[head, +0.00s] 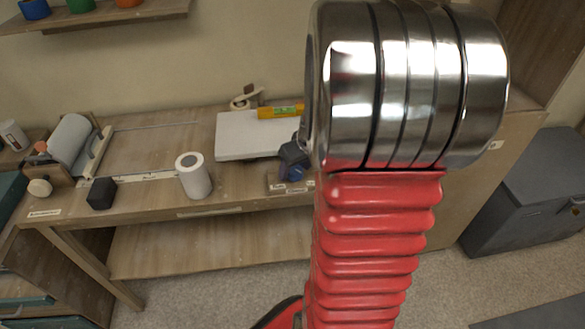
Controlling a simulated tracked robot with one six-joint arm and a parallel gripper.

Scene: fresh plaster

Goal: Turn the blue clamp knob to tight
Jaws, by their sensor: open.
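The blue clamp knob (296,174) shows as a small dark blue patch on the bench, just left of my red arm. Small label plates (277,188) lie at its foot, their lettering too small to read. My gripper (290,162) shows only in part, as a dark shape coming out from behind my chrome joint. It is open and right at the knob, overlapping it in the picture. I cannot tell whether it touches the knob or which way the knob is turned. My arm hides the right side of both.
A white slab (248,136) with a yellow level (281,111) lies behind the knob on the wooden bench (140,196). A white roll (193,176) and a black block (102,193) stand to the left. A grey bin (528,190) stands right.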

